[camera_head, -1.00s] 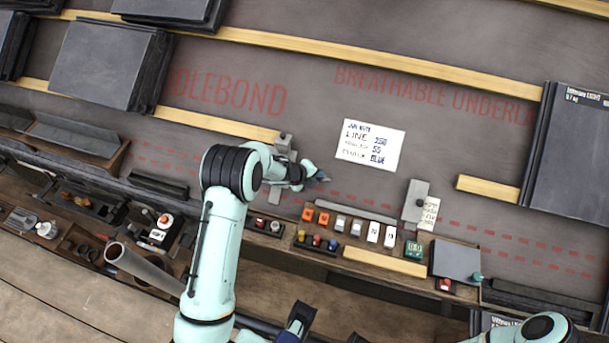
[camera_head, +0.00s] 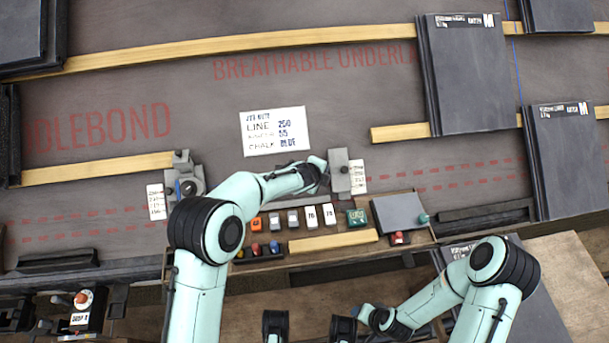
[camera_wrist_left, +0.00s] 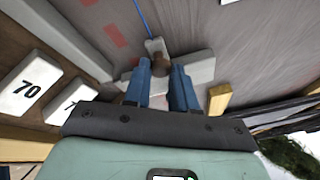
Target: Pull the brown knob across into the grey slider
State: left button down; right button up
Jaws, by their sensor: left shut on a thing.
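The brown knob (camera_wrist_left: 160,64) sits between the blue fingertips of my left gripper (camera_wrist_left: 160,78) in the left wrist view, and the gripper is shut on it. A blue line runs up from a small grey piece behind the knob. The grey slider (camera_head: 340,174) lies on the underlay in the head view, and my left gripper (camera_head: 319,174) is at its left side. Grey plates of it (camera_wrist_left: 198,68) show beside the knob in the wrist view. I cannot tell whether the knob is seated in it. My right gripper (camera_head: 366,314) is low in the head view, its fingers unclear.
Another grey block (camera_head: 182,160) with a dark round part stands at the left. A note card (camera_head: 275,130) lies above my left forearm. A wooden tray (camera_head: 332,242) with number blocks lies below. Wooden battens (camera_head: 395,132) and dark tiles (camera_head: 470,75) are beyond.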

pick_arm(q)
jog(key=shift+w+d+r, duration=0.1)
jog(key=shift+d, duration=0.25)
pick_arm(e)
jog(key=shift+w, duration=0.1)
pick_arm(q)
jog(key=c, duration=0.9)
grip_release()
jog(key=shift+d, duration=0.1)
pick_arm(e)
jog(key=shift+d, duration=0.1)
pick_arm(q)
jog(key=p+v, duration=0.1)
jog(key=v, duration=1.2)
jog(key=shift+r, duration=0.1)
pick_arm(e)
jog(key=shift+s+a+r+g, duration=0.15)
jog(key=shift+s+a+r, duration=0.15)
jog(key=shift+s, duration=0.2)
jog(key=shift+s+a+r+g, duration=0.15)
jog(key=shift+s+a+r, duration=0.15)
jog(key=shift+s, duration=0.15)
jog(key=shift+d, duration=0.1)
